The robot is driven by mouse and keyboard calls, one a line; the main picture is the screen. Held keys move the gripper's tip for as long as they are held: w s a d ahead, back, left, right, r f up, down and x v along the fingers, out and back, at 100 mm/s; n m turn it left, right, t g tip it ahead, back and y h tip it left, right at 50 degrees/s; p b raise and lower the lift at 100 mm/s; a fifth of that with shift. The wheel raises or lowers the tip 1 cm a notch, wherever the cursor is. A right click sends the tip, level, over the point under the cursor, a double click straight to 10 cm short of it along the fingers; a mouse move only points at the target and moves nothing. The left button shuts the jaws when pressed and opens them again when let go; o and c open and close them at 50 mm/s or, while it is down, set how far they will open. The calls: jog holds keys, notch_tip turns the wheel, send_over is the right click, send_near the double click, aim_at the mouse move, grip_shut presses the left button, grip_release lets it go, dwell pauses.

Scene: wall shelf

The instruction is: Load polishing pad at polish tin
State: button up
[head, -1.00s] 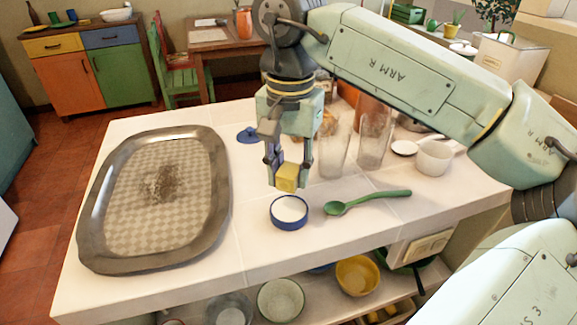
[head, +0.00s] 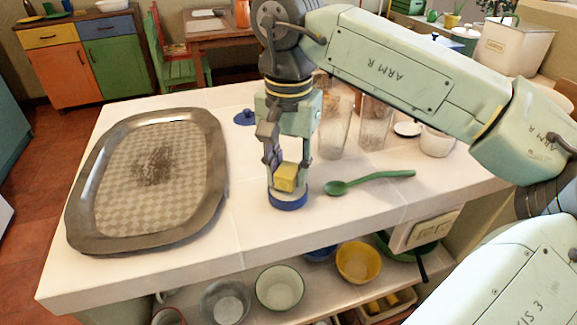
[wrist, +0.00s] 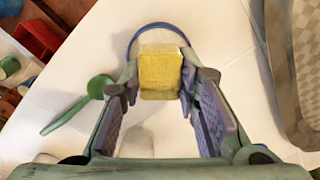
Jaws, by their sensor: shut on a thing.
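The polishing pad (head: 286,177) is a small yellow block. My gripper (head: 287,172) is shut on it and points down. The polish tin (head: 287,200) is a low round tin with a blue wall, directly below the pad in the head view. The pad and my fingers cover most of its opening. In the wrist view the pad (wrist: 160,75) sits between the two fingertips, with the tin's blue rim (wrist: 150,27) showing behind it. I cannot tell whether the pad touches the tin's contents.
A tarnished metal tray (head: 212,190) with a dark smudge lies at the left of the counter. A green spoon (head: 372,180) lies right of the tin. Glass jars (head: 335,130) stand behind my gripper. A blue lid (head: 245,117) lies behind it. Bowls (head: 279,288) sit on the shelf below.

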aim_at(288, 168)
jog(key=shift+f, duration=0.45)
dwell(1.4)
jog(key=shift+r+p, duration=2.55)
jog(key=shift+r, duration=1.05)
